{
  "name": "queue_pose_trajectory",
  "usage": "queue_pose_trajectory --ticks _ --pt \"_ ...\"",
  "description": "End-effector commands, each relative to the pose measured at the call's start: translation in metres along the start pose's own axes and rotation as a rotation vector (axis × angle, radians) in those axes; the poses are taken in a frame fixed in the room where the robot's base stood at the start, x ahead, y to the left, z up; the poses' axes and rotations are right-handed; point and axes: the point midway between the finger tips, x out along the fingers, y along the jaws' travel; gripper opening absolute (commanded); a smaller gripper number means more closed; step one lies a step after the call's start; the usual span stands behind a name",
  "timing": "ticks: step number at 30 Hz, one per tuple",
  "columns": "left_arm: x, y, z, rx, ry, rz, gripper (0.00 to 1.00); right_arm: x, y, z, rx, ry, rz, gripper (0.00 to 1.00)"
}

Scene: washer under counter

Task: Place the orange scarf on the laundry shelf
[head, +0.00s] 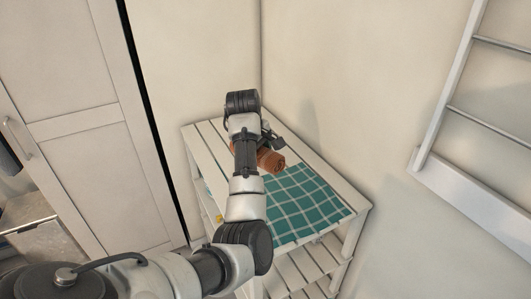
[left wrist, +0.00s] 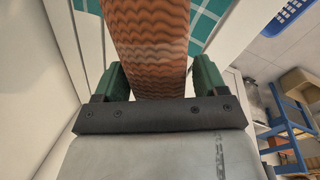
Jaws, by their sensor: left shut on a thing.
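The orange scarf (head: 271,160) is a rolled brown-orange bundle at the top of the white slatted laundry shelf (head: 205,146), near the corner of the walls. In the left wrist view the scarf (left wrist: 147,45) has a wavy knit pattern and fills the space between the fingers. My left gripper (left wrist: 152,82) is shut on it. In the head view my left gripper (head: 268,140) is largely hidden behind my arm. I cannot tell whether the scarf touches the slats. My right gripper is not in view.
A teal checked cloth (head: 305,204) lies on the shelf's top, in front of the scarf. Walls stand close behind and to the right. A white ladder-like rack (head: 447,110) is on the right wall. A cabinet door (head: 75,120) is at left.

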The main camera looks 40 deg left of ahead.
Motion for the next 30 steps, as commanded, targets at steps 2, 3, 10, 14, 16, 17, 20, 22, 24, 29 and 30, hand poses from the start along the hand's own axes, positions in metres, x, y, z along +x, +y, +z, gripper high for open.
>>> queue_pose_trajectory --ticks 2,3,10,14,16,17,20,22,24,29,30 --pt "0.004 0.001 -0.008 -0.002 0.001 -0.003 0.45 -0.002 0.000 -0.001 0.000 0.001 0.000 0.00" --pt "0.007 0.001 -0.015 -0.003 0.001 -0.003 0.45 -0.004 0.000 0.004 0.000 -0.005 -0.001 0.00" --pt "0.040 0.005 -0.066 -0.003 0.000 -0.003 0.45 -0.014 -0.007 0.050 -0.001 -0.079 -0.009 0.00" --pt "0.057 0.006 -0.091 -0.002 -0.001 -0.003 0.45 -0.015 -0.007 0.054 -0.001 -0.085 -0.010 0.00" --pt "0.064 0.008 -0.100 -0.001 -0.001 -0.001 0.45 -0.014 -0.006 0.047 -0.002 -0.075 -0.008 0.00" --pt "0.066 0.008 -0.103 -0.001 -0.001 -0.002 0.45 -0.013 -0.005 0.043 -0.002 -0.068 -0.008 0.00" --pt "0.070 0.009 -0.110 -0.001 0.000 0.000 0.45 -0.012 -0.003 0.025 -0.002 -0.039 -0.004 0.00" --pt "0.073 0.009 -0.112 -0.001 0.000 0.001 0.45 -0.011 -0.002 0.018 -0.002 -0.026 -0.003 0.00" --pt "0.078 0.007 -0.112 0.000 -0.001 -0.001 0.45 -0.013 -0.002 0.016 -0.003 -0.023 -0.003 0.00" --pt "0.102 0.001 -0.112 -0.001 -0.003 -0.002 0.45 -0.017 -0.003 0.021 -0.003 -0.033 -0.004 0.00" --pt "0.106 0.000 -0.112 -0.001 -0.001 -0.001 0.45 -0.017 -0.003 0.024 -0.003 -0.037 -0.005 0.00"
